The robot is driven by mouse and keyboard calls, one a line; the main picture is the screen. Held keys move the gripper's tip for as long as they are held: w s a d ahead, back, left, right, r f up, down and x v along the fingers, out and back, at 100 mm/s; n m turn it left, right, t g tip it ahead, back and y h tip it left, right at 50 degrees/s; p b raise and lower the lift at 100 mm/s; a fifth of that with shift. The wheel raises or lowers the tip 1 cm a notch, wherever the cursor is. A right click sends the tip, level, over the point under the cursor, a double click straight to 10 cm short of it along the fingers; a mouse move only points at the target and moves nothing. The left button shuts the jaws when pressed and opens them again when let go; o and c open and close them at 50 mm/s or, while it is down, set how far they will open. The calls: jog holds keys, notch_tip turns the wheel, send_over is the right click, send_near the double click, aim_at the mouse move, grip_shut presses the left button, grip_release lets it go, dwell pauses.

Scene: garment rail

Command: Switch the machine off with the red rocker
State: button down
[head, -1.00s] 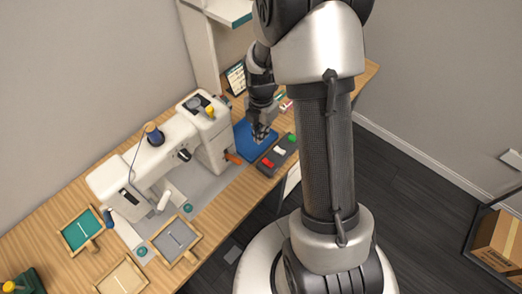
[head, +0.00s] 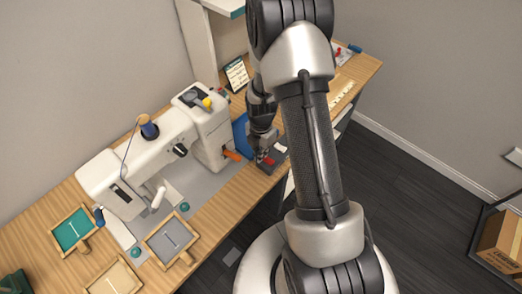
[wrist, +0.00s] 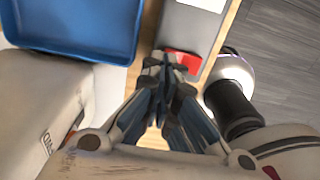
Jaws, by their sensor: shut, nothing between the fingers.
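The switch box (head: 262,168) is a dark strip on the table beside the white sewing machine (head: 152,150). Its red rocker (head: 270,161) shows beside my fingertips, and a white rocker (head: 281,149) lies behind it. In the wrist view the red rocker (wrist: 190,62) is partly covered by my gripper (wrist: 166,60). My gripper is shut and empty, its tips at the left part of the rocker. I cannot tell whether they touch it. In the head view my gripper (head: 262,154) is over the box, and my arm hides the box's far end.
A blue tray (wrist: 75,28) lies left of the box in the wrist view. Wooden frames (head: 172,240) lie at the front left. A tablet (head: 236,74) stands at the back. The table's edge is close to the box.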

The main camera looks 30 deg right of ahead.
jog(key=shift+w+f, duration=0.1)
jog(key=shift+f, duration=0.35)
jog(key=shift+s+d+r, duration=0.2)
jog(key=shift+s+r, duration=0.25)
jog(key=shift+s, duration=0.2)
